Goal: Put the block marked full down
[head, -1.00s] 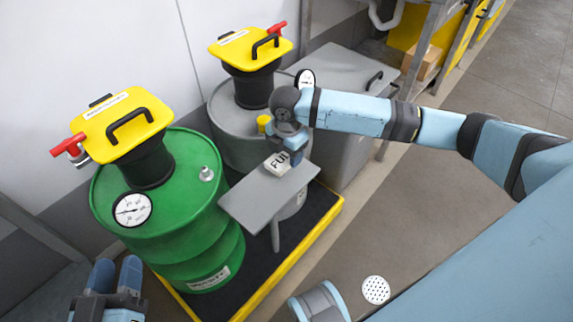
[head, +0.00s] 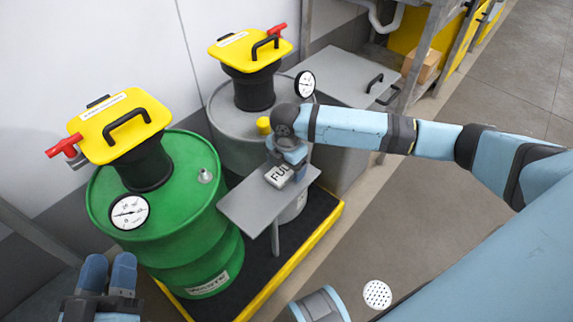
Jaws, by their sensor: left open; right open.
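The block marked full (head: 279,175) is a small pale block with dark letters. It rests on the small grey table (head: 248,206) between the drums, near that table's far end. My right gripper (head: 289,168) is open over the block, with its fingers close around or beside it; the arm hides part of the contact. My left gripper (head: 110,272) is open and empty at the bottom left, in front of the green drum.
A green drum (head: 190,230) and a grey drum (head: 225,140) carry yellow-lidded agitators and gauges. They stand on a black, yellow-edged pallet (head: 318,232). A grey cabinet (head: 340,75) stands behind.

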